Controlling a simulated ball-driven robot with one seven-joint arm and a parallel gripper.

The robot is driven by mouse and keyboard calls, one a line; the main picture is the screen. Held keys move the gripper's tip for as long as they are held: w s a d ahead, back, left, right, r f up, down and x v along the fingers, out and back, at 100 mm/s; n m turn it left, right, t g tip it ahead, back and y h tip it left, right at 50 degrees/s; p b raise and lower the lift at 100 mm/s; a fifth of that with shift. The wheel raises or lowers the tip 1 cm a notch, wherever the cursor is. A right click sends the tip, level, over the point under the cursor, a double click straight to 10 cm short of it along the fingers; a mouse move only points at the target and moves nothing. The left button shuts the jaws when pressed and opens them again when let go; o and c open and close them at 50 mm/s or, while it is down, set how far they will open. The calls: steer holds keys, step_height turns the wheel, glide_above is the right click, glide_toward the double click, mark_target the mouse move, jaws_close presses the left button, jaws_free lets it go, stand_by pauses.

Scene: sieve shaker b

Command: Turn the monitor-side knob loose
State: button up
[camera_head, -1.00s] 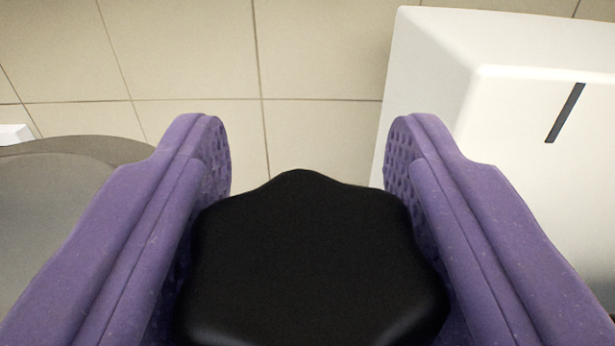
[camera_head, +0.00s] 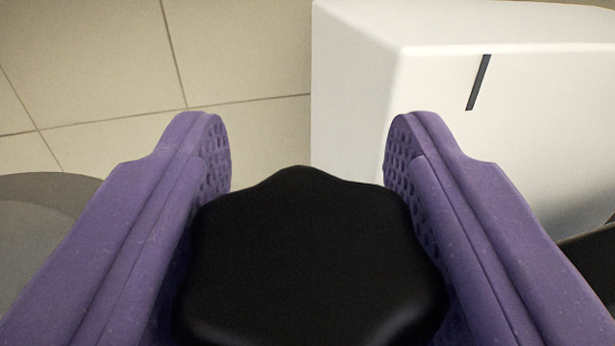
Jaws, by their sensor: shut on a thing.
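A black lobed knob (camera_head: 310,255) fills the lower middle of the view, seen from close above. My gripper (camera_head: 308,165) has two purple fingers with dimpled inner pads, one on each side of the knob. The fingers are shut on the knob, left and right. The knob's underside and whatever it sits on are hidden. I cannot tell from this view which knob it is, as no monitor is recognisable here.
A white box-like housing (camera_head: 360,75) with a dark narrow slot stands at the right, close behind the right finger. A grey rounded surface (camera_head: 40,215) lies at the left. Beige floor tiles (camera_head: 90,70) show at the upper left. A dark edge (camera_head: 592,262) shows at the far right.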

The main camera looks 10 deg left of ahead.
steer(key=o, duration=1)
steer(key=shift+c, duration=0.2)
steer(key=s+d, duration=0.1)
steer(key=s, duration=0.6)
steer(key=shift+s, duration=0.35)
